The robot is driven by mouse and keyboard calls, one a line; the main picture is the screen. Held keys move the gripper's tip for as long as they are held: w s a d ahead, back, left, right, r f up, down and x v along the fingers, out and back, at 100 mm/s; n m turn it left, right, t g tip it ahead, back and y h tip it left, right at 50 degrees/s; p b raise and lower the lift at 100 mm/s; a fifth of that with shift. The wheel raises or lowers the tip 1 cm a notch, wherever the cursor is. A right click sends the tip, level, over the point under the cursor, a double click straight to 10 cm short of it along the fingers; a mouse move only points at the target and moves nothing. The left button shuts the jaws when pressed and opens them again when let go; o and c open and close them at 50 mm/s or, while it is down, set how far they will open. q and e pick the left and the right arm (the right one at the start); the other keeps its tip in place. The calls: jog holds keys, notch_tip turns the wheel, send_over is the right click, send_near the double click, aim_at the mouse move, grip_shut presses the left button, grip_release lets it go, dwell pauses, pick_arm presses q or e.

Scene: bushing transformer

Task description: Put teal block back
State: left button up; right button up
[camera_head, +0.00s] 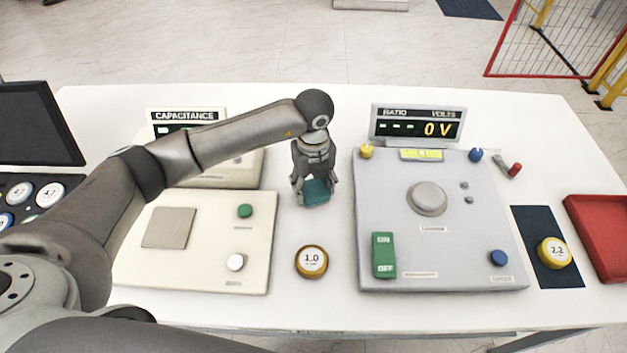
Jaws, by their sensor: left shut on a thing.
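The teal block (316,193) is between the fingers of my left gripper (312,192), over the white table between the two consoles. My left gripper is shut on it and points down. The block's upper part is hidden by the fingers, and I cannot tell whether it touches the table. My right gripper is not in view.
The cream capacitance console (258,215) is left of the gripper, the grey ratio console (395,210) right. A yellow 1.0 disc (311,262) lies in front. A yellow 2.2 disc (554,252) lies on a dark mat (530,225) beside a red tray (590,225).

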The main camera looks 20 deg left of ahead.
aim_at(314, 187)
pick_arm(q)
jog(key=shift+f, duration=0.2)
jog(key=o, duration=0.8)
jog(key=shift+o, duration=0.8)
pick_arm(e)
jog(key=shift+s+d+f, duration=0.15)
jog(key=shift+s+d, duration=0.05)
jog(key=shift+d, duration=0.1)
pick_arm(q)
jog(key=shift+r, duration=0.2)
notch_tip(314, 187, up, 12)
jog(key=b, duration=0.3)
jog(key=shift+b, duration=0.3)
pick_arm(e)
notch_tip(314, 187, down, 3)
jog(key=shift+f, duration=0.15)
pick_arm(q)
jog(key=shift+r, duration=0.1)
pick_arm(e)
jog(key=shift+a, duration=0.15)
